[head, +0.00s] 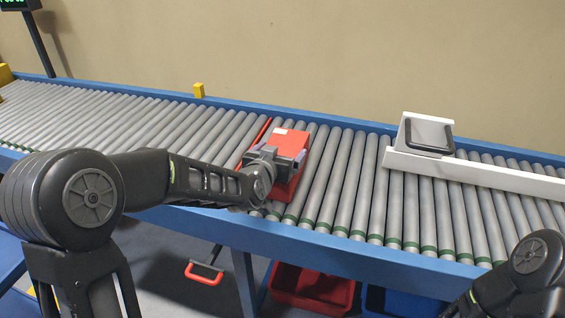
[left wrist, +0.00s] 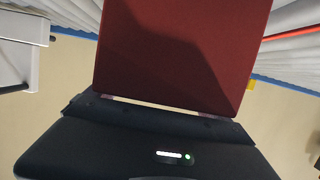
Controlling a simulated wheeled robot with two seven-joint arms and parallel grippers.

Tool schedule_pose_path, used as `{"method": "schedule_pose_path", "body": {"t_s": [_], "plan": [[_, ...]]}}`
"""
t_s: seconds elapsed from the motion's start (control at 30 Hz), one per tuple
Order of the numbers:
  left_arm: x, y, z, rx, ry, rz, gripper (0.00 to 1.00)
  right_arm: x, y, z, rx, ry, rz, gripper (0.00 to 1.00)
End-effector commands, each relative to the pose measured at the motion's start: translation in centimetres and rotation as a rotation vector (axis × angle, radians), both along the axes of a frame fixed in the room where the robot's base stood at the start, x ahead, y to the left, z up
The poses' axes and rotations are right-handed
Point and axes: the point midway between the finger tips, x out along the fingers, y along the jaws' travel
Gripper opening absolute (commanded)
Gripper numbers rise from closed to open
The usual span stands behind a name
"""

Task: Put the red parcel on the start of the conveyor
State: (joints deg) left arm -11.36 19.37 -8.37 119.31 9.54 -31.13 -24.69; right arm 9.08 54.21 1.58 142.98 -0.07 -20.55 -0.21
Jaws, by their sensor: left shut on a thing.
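The red parcel (head: 291,143) is a red box with a small white label on top. In the head view it is over the conveyor rollers (head: 345,170), just right of a thin red bar (head: 258,135) lying across them. My left gripper (head: 277,160) is shut on the parcel from the near left side. In the left wrist view the parcel (left wrist: 180,45) fills the upper middle, held at the gripper. I cannot tell whether its underside touches the rollers. My right gripper is out of view; only part of my right arm shows at lower right.
A white guide rail (head: 480,174) crosses the rollers at right, with a white device with a dark panel (head: 427,135) by it. A yellow block (head: 199,90) is on the far blue edge. Rollers right of the parcel are free.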

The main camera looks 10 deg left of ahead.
Motion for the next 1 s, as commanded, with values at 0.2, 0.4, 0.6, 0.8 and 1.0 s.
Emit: {"method": "schedule_pose_path", "body": {"t_s": [0.2, 0.4, 0.6, 0.8, 1.0], "plan": [[0.0, 0.0, 0.0, 0.001, 0.001, -0.001, 0.38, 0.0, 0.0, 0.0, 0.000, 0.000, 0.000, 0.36], [0.0, 0.0, 0.0, 0.001, 0.001, -0.001, 0.21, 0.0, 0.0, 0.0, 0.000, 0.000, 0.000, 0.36], [0.1, 0.0, 0.2, 0.001, -0.004, 0.000, 0.21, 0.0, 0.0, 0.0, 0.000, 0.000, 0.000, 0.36], [0.1, 0.0, 1.4, 0.001, -0.006, 0.001, 0.21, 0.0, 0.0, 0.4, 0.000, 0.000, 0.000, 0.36], [0.1, 0.0, 4.9, -0.001, -0.008, 0.001, 0.21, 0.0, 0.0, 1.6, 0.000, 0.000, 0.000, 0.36]]}}
